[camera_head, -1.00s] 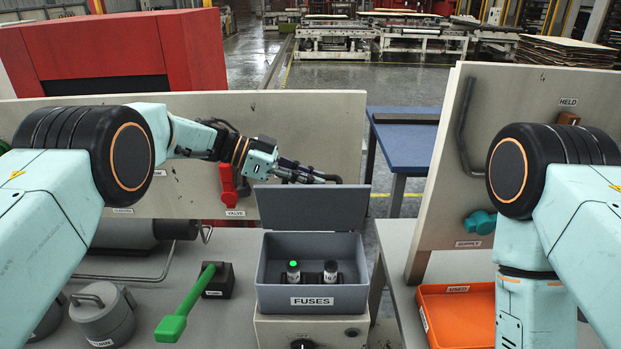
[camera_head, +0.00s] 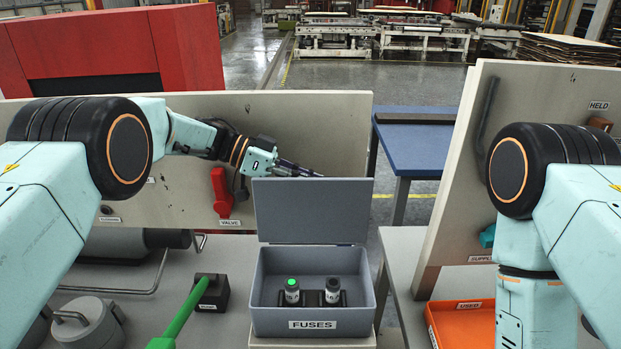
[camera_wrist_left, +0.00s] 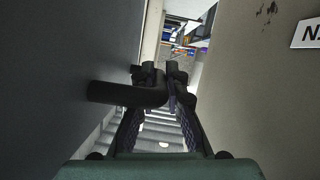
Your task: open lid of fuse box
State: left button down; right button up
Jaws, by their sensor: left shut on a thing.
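The grey fuse box (camera_head: 312,318), labelled FUSES, stands with its lid (camera_head: 312,212) raised at the back edge, roughly upright. Two dark fuses sit inside, one with a green top (camera_head: 292,290) and one with a grey top (camera_head: 333,289). My left gripper (camera_head: 305,172) is at the lid's top edge, partly hidden behind it. In the left wrist view its fingers (camera_wrist_left: 160,85) are shut on the dark lid handle (camera_wrist_left: 115,94), which sticks out from the lid's outer face (camera_wrist_left: 60,70). My right arm shows, but its gripper is out of view.
A beige panel (camera_head: 305,125) with a red valve handle (camera_head: 222,193) stands close behind the lid. A green lever (camera_head: 185,318) and a grey lidded pot (camera_head: 88,325) are left of the box. An orange bin (camera_head: 465,325) is at right, below another panel (camera_head: 455,180).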

pick_arm(q)
jog(key=shift+s, duration=0.25)
jog(key=c, duration=1.4)
grip_release()
jog(key=shift+w, duration=0.1)
jog(key=shift+o, duration=0.2)
jog(key=s+v, duration=0.1)
jog(key=v, duration=1)
jog(key=shift+w+a+r, duration=0.2)
jog(key=shift+w+a, duration=0.2)
jog(key=shift+w, duration=0.1)
jog(key=shift+r, duration=0.1)
